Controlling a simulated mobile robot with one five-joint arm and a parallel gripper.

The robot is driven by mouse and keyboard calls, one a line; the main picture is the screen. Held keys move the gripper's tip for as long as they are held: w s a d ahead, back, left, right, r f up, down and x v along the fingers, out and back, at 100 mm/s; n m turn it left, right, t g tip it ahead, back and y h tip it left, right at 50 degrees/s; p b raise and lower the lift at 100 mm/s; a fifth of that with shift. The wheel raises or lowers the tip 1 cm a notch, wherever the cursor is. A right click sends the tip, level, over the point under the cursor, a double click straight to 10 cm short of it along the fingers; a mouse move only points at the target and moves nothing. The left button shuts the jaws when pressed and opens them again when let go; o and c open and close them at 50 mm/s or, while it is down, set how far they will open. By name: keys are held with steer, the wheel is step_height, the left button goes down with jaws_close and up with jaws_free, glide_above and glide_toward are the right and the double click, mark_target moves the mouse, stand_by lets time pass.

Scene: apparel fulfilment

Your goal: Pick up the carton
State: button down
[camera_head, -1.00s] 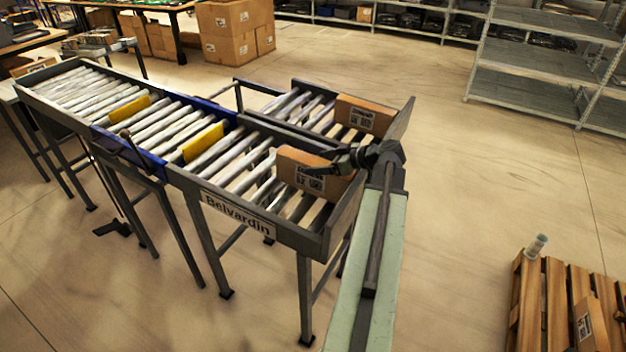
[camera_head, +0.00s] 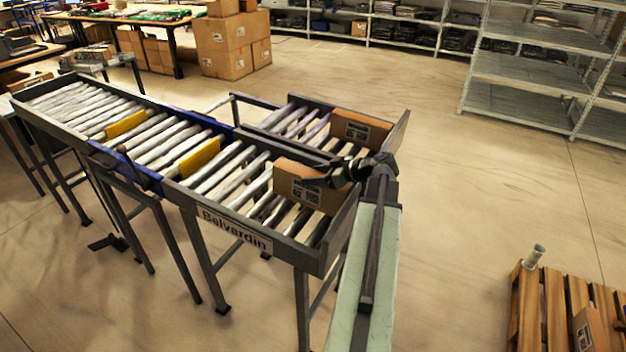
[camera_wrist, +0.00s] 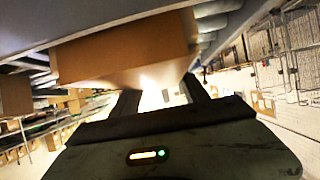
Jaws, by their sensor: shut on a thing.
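A brown carton (camera_head: 294,184) with a printed white label stands at the near right end of the roller conveyor (camera_head: 232,190). My gripper (camera_head: 318,181) reaches in from the right and is shut on this carton at its right part. In the wrist view the carton (camera_wrist: 125,50) fills the upper middle, in front of the dark fingers (camera_wrist: 158,95). I cannot tell whether the carton is clear of the rollers. A second labelled carton (camera_head: 361,130) sits on the rear branch of the conveyor, behind my gripper.
Raised conveyor side rails and an end plate (camera_head: 396,132) border the cartons. A wooden pallet (camera_head: 545,305) with a carton (camera_head: 590,328) and a small clear cylinder (camera_head: 535,256) is at lower right. Shelving (camera_head: 535,75) stands at back right. The floor between is clear.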

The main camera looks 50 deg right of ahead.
step_height(320, 180, up, 10)
steer(key=p, duration=0.9)
steer(key=shift+f, duration=0.25)
